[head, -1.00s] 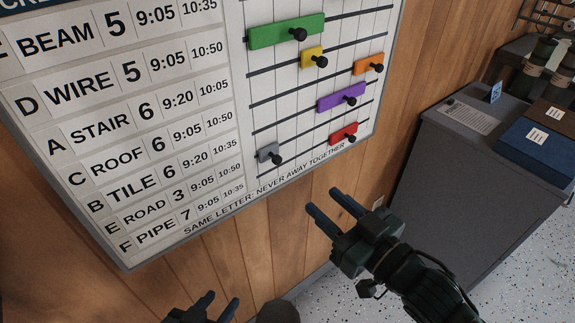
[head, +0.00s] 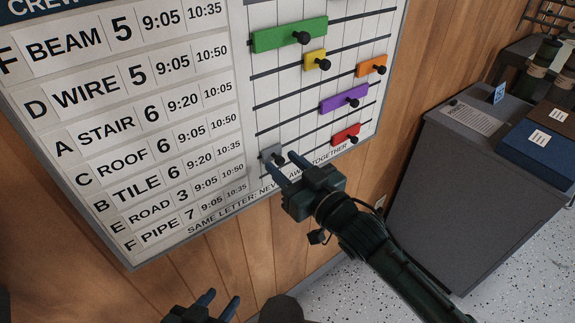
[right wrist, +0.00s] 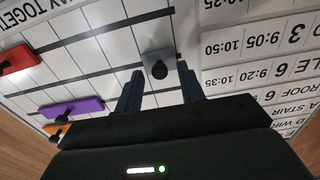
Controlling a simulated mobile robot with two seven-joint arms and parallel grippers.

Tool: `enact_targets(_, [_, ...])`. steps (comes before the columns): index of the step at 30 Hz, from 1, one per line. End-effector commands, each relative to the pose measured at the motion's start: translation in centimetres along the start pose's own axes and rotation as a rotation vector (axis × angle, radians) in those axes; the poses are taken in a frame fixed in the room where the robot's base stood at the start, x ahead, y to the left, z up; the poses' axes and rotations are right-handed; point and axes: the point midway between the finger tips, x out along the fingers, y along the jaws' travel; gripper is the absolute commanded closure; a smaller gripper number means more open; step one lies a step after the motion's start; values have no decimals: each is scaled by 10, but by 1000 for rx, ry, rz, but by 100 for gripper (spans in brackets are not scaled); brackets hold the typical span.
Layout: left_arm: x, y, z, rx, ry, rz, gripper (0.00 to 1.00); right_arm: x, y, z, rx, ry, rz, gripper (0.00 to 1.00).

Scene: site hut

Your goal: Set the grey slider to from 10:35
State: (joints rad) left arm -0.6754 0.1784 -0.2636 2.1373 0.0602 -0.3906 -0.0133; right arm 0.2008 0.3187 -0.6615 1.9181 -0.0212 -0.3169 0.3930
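A grey cabinet (head: 450,190) with a blue box (head: 540,148) stands at the right.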

Motion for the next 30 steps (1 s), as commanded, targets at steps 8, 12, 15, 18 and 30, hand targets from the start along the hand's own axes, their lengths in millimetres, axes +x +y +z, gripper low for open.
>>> enact_targets(8, [0,-1,0,1,1,-1,61,0,0,0,0,0,0,75])
enact_targets(12, [0,-1,0,1,1,-1,61,0,0,0,0,0,0,86])
enact_targets(15, [0,-1,0,1,1,-1,61,0,0,0,0,0,0,95])
enact_targets(18, [0,-1,0,1,1,-1,61,0,0,0,0,0,0,100])
enact_targets(30, [0,-1,-1,3,1,0,61,-1,2,0,0,0,0,100])
